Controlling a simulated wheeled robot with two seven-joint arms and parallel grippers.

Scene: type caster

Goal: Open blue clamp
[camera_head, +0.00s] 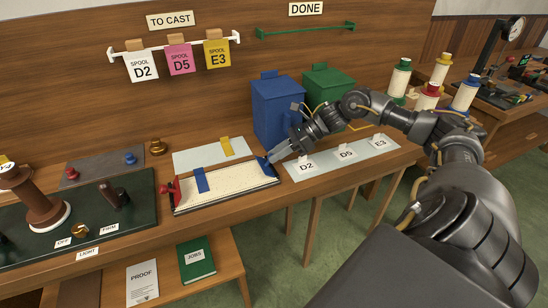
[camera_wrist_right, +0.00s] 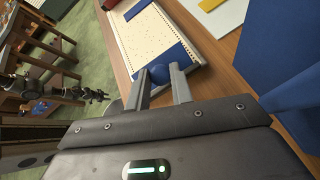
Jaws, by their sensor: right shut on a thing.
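The blue clamp (camera_head: 264,166) sits at the right end of a cream perforated strip (camera_head: 225,187) in a tray on the bench. In the right wrist view, its round blue knob (camera_wrist_right: 158,73) lies between the fingertips, beside a blue end piece (camera_wrist_right: 177,55). My right gripper (camera_head: 271,157) is shut on the blue clamp; it also shows in the right wrist view (camera_wrist_right: 160,82). The fingers partly hide the clamp in the head view. A red clamp (camera_head: 172,191) stands at the strip's left end. My left gripper is not in view.
Blue (camera_head: 277,108) and green (camera_head: 327,88) boxes stand behind my right arm. A pale plate (camera_head: 343,157) with D2, D5 and E3 labels lies to the right. A dark panel (camera_head: 100,213) with a brown spool-shaped part is on the left. Hanging tags (camera_head: 180,60) are above.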

